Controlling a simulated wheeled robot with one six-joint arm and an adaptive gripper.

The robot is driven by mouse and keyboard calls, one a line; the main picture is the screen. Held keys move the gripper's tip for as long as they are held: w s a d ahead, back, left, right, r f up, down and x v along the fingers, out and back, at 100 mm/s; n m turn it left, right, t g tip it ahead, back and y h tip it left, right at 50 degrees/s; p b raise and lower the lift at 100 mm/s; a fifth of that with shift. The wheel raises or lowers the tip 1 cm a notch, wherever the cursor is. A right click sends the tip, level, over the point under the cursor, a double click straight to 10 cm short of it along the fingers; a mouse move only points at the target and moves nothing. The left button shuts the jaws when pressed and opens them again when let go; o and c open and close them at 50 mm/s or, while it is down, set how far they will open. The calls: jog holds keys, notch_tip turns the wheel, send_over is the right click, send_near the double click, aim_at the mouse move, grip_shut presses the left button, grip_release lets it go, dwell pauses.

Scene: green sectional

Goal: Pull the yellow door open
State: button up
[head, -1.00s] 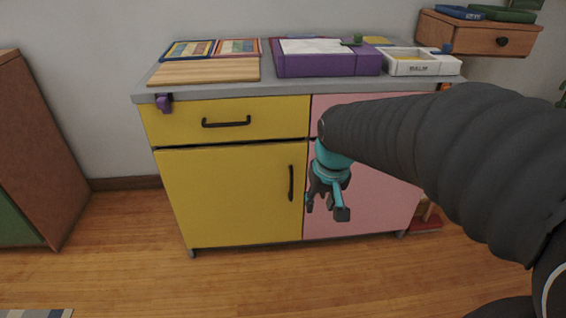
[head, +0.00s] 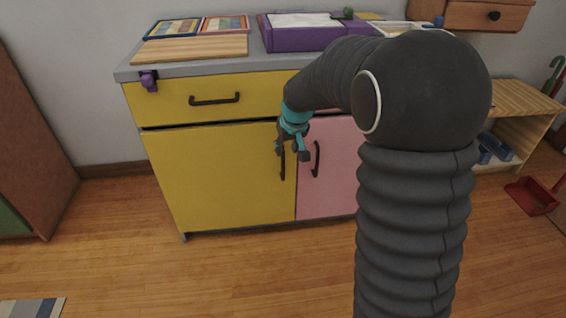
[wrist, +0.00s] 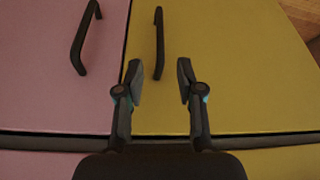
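The yellow door (head: 218,180) is closed on the left of the cabinet, below a yellow drawer (head: 180,98). Its black vertical handle (head: 282,162) is at the door's right edge. In the wrist view the yellow door (wrist: 240,60) fills the right side, and its handle (wrist: 159,43) lies ahead of and between the fingertips. My gripper (head: 291,152) is at the upper part of the handle in the head view. In the wrist view my gripper (wrist: 160,82) is open, with nothing held. I cannot tell whether a finger touches the handle.
A pink door (head: 335,175) with its own black handle (head: 315,158) is right beside the yellow door. The grey countertop (head: 200,66) holds a wooden board (head: 190,48) and a purple box (head: 300,38).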

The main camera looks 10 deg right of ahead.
send_over(283, 178)
jog(key=f, duration=0.8)
jog(key=shift+w+b, duration=0.35)
jog(key=shift+b, duration=0.05)
grip_shut()
